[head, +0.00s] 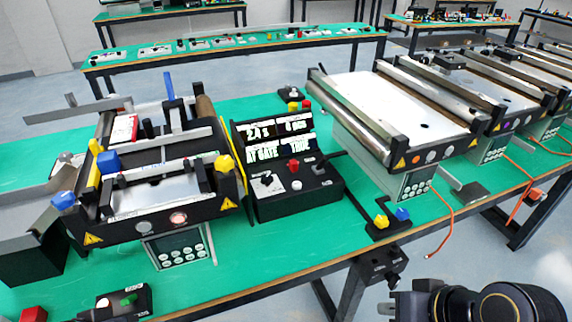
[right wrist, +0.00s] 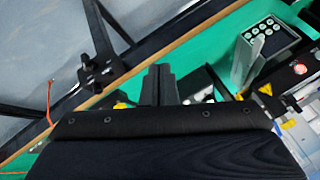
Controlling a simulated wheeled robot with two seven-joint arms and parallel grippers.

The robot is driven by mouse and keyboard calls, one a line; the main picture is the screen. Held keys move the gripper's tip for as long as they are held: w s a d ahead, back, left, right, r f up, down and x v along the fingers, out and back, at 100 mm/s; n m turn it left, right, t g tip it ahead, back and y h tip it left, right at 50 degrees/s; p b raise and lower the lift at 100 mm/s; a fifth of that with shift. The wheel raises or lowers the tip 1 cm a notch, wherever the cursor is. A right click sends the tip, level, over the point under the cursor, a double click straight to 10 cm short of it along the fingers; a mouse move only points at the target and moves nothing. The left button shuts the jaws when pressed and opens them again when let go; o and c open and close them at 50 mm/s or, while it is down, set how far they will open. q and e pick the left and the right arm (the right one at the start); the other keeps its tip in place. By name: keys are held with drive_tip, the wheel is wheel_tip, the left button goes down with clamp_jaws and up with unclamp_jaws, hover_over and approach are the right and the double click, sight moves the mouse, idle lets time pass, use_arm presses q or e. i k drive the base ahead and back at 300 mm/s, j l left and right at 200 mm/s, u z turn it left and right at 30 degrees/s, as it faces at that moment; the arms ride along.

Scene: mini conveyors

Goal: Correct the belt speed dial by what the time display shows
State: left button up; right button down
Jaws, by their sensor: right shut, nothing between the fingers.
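The time display (head: 262,141) is a dark panel with lit white text, standing behind a black control box (head: 300,205). It seems to read "2.4 s" at top left, a piece count at top right, and "AT GATE" below; the smaller text is unclear. A dial (head: 267,184) with a white face and dark knob sits on the left of the box; its exact setting is too small to read. My right gripper (head: 388,309) is low at the right, in front of the table edge, well apart from the dial. Its fingers (right wrist: 158,85) are together and empty in the right wrist view. My left gripper is out of view.
A mini conveyor (head: 160,205) with yellow and blue knobs stands left of the box; another conveyor (head: 385,110) stands right. A red button (head: 294,165) and a white button (head: 296,185) are near the dial. A box (head: 380,265) hangs at the table's front edge.

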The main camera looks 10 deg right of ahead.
sight(266, 180)
drive_tip(key=l+u, duration=0.35)
drive_tip(key=i+l+u, duration=0.1)
drive_tip(key=l+u, duration=0.6)
drive_tip(key=k+j, duration=0.05)
